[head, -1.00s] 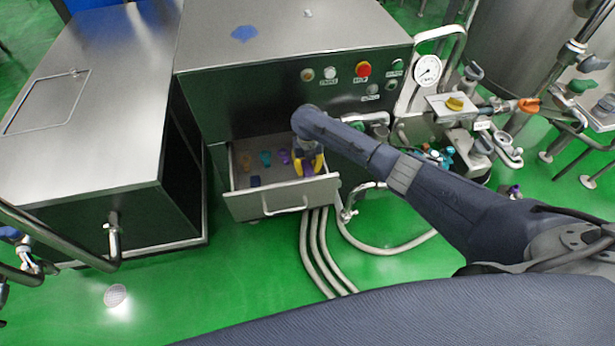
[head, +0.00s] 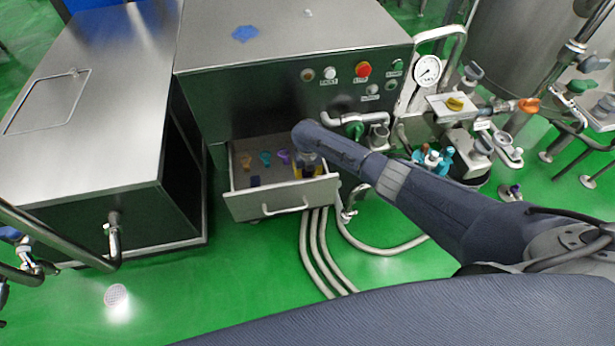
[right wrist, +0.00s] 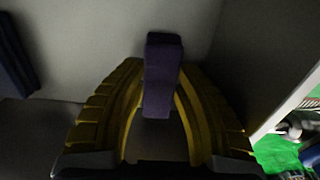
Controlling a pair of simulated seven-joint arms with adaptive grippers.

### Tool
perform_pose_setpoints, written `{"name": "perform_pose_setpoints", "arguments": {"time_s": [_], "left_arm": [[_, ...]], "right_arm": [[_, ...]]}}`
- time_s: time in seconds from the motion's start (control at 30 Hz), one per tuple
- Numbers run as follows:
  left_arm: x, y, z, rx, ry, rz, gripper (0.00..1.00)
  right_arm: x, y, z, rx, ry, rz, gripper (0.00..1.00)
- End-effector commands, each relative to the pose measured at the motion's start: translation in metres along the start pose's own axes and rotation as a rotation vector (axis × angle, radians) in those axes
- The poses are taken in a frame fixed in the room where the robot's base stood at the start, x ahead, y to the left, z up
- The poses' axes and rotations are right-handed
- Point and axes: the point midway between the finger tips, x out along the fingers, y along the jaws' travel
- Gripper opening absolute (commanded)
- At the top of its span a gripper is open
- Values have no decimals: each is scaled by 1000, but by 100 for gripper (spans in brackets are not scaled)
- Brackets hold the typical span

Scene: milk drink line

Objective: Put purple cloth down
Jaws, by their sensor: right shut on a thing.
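The purple cloth (right wrist: 162,75) is a small folded block between the yellow fingers of my right gripper (right wrist: 160,95) in the right wrist view. The fingers are shut on it. In the head view my right gripper (head: 308,172) is down inside the open drawer (head: 283,203), at its right end, and the cloth is hidden there by my arm and the fingers. My left gripper is not in view.
In the drawer lie several small coloured items, among them a yellow one (head: 246,161), a teal one (head: 265,158) and a purple one (head: 284,156). A dark blue block (head: 255,181) sits near the front. The drawer walls are close to my gripper.

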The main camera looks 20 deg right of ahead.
Motion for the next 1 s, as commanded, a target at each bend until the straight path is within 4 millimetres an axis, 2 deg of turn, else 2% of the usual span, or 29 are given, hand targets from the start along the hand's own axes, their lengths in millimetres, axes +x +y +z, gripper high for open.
{"name": "perform_pose_setpoints", "arguments": {"time_s": [0.17,0.2,0.33,0.73,0.87,1.0], "left_arm": [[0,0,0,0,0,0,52],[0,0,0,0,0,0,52],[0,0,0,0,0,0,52],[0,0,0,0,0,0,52],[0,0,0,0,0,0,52],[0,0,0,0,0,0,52]], "right_arm": [[3,0,0,1,0,1,3],[3,0,0,1,0,1,36],[3,0,0,0,0,0,51],[-1,0,0,0,-1,1,52],[-16,0,1,-2,-2,1,52],[-42,0,2,-2,-5,1,52]]}}
